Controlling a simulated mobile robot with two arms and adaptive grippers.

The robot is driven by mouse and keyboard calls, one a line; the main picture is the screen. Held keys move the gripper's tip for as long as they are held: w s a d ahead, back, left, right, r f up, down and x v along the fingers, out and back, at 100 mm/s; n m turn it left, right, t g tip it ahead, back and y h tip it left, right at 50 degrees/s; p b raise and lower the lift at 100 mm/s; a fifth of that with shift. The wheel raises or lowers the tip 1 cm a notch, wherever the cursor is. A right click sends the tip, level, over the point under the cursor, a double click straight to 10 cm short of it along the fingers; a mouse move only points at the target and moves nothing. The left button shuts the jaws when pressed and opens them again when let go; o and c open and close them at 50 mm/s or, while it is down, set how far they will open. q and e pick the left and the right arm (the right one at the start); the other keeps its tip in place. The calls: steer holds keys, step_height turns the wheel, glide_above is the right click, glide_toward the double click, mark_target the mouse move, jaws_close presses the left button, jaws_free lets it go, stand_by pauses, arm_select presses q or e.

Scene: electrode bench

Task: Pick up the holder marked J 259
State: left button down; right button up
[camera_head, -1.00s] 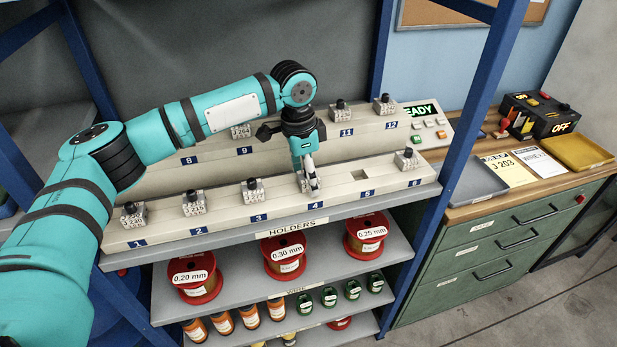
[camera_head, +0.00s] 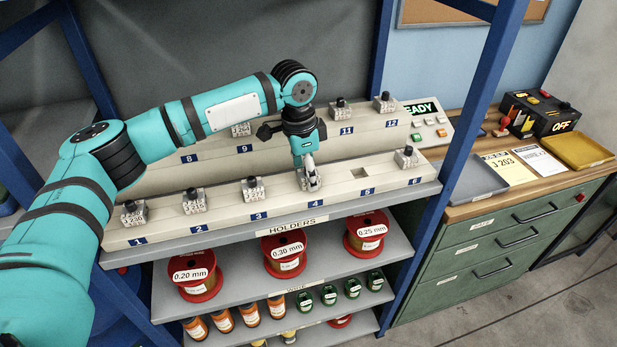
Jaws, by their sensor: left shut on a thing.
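Several small grey holders with black knobs stand in numbered places on the two-step cream rack (camera_head: 390,172). My left gripper (camera_head: 311,178) points down at place 4 on the front step and is shut on the holder there (camera_head: 313,184). The gripper hides most of that holder, and its marking cannot be read. Other holders stand at place 1 (camera_head: 134,214), place 2 (camera_head: 194,203), place 3 (camera_head: 253,191) and place 6 (camera_head: 405,158). Their markings are too small to read surely. My right gripper is not in view.
Back-row holders stand at 11 (camera_head: 340,110) and 12 (camera_head: 384,103). Blue shelf posts (camera_head: 465,130) flank the rack. Wire spools (camera_head: 285,255) sit below. A card reading J 203 (camera_head: 509,168) lies between two trays on the right bench.

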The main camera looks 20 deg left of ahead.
arm_select(q)
steer(key=shift+r, duration=0.1)
steer(key=shift+w+r, duration=0.1)
steer(key=shift+r, duration=0.4)
step_height(320, 180, up, 2)
steer(key=shift+r+b, duration=0.1)
steer(key=shift+b, duration=0.65)
steer(key=s+d+r+b, duration=0.1)
steer(key=s+d, duration=0.1)
steer(key=s, duration=0.5)
steer(key=s+d+b, duration=0.2)
steer(key=s+d, duration=0.1)
steer(key=s, duration=0.5)
steer(key=shift+s+r, duration=0.15)
steer(key=shift+r, duration=0.2)
steer(key=shift+d, duration=0.1)
